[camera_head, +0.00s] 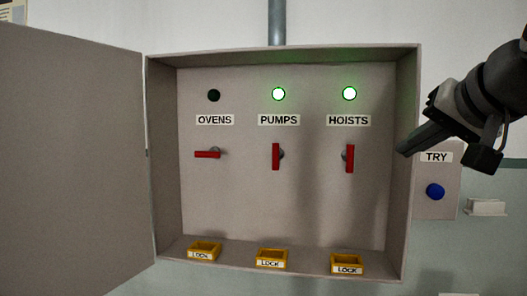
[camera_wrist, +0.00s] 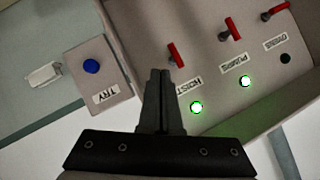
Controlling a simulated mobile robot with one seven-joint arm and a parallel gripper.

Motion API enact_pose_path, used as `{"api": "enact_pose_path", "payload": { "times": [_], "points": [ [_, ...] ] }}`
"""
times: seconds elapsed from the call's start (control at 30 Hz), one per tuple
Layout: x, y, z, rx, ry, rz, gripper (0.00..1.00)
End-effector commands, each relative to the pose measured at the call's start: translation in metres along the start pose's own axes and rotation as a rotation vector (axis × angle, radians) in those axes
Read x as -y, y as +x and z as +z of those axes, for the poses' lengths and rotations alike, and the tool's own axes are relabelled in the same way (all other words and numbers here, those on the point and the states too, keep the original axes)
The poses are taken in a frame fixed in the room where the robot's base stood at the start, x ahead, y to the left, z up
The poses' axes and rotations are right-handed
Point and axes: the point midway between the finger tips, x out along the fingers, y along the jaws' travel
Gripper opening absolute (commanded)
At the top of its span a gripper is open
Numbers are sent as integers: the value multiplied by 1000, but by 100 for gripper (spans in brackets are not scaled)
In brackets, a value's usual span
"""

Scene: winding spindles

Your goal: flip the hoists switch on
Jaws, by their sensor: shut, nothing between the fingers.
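The hoists switch is a red handle (camera_head: 350,158) under the HOISTS label (camera_head: 348,120) in the head view. It stands vertical, and the lamp (camera_head: 349,93) above its label glows green. In the wrist view the same red handle (camera_wrist: 175,55) shows just beyond my fingertips, with its green lamp (camera_wrist: 197,107) to the right of my fingers. My gripper (camera_head: 403,150) is at the right edge of the open box in the head view. Its fingers (camera_wrist: 159,73) are together and empty. I cannot tell whether they touch the handle in depth.
The pumps handle (camera_head: 276,156) is vertical with a green lamp (camera_head: 278,94). The ovens handle (camera_head: 207,154) is horizontal with a dark lamp (camera_head: 214,95). Yellow LOCK pieces (camera_head: 272,258) line the box floor. The door (camera_head: 70,160) stands open left. A TRY box with blue button (camera_head: 435,191) is right.

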Motion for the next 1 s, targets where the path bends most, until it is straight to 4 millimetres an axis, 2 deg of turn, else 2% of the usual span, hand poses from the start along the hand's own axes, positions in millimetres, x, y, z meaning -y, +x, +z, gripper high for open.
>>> {"api": "enact_pose_path", "payload": {
  "times": [0.03,0.2,0.67,0.77,0.83,0.97,1.0],
  "points": [
    [1,-10,-1,-3,0,0,0],
    [0,-26,-1,-2,0,0,0],
    [0,-28,2,7,-3,1,0],
    [2,-22,16,41,-21,11,0],
    [4,-14,37,88,-49,24,0],
    [3,2,94,205,-138,64,0],
    [2,6,114,243,-171,79,0]
  ]
}}
